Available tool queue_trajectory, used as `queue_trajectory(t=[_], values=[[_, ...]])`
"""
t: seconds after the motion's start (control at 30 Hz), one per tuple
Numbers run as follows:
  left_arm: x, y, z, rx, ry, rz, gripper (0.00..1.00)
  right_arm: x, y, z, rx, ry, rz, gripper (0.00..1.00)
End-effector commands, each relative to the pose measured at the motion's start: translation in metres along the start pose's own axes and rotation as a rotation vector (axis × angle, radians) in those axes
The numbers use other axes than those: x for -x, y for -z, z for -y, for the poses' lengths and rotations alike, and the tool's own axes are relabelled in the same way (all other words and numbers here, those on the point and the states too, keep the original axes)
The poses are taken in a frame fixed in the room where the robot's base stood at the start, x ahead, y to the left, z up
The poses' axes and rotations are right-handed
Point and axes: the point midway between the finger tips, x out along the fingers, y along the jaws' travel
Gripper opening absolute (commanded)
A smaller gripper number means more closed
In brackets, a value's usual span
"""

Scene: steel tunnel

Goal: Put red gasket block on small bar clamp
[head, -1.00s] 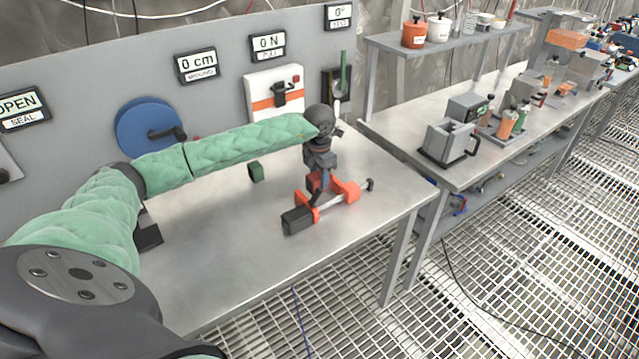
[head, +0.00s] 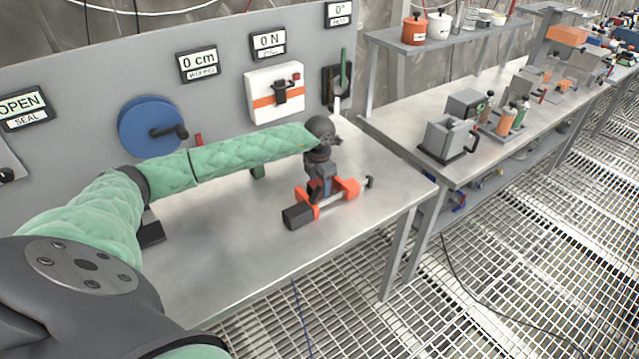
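The small bar clamp (head: 348,188) lies on the near metal table, with orange-red jaws, a pale bar and a black handle (head: 297,217). My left gripper (head: 316,196) points down over the clamp, its fingers at or just above it. Its fingertips overlap the clamp's orange-red parts in the head view, so I cannot tell whether it is open or shut. I cannot make out the red gasket block for certain; any red between the fingers blends with the clamp. My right gripper is not in view.
A small green block (head: 258,172) stands on the table, partly behind my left arm. A thin red piece (head: 198,140) shows above the arm. A panel (head: 225,85) with a blue wheel (head: 150,127) stands behind. The table's front is clear.

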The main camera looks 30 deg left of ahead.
Motion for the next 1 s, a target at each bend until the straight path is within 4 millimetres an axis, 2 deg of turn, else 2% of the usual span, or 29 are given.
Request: queue_trajectory(t=[0.4,0.53,0.63,1.0], values=[[0.002,0.000,0.000,0.000,0.000,0.000,0.62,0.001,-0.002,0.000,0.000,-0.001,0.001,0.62],[0.010,-0.001,0.000,0.000,-0.001,0.002,0.62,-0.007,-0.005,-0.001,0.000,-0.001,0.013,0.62],[0.022,-0.001,-0.001,0.000,-0.001,0.003,0.62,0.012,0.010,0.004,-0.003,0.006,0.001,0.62],[0.088,-0.001,-0.001,0.000,-0.002,0.004,0.62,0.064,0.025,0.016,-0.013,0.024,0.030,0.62]])
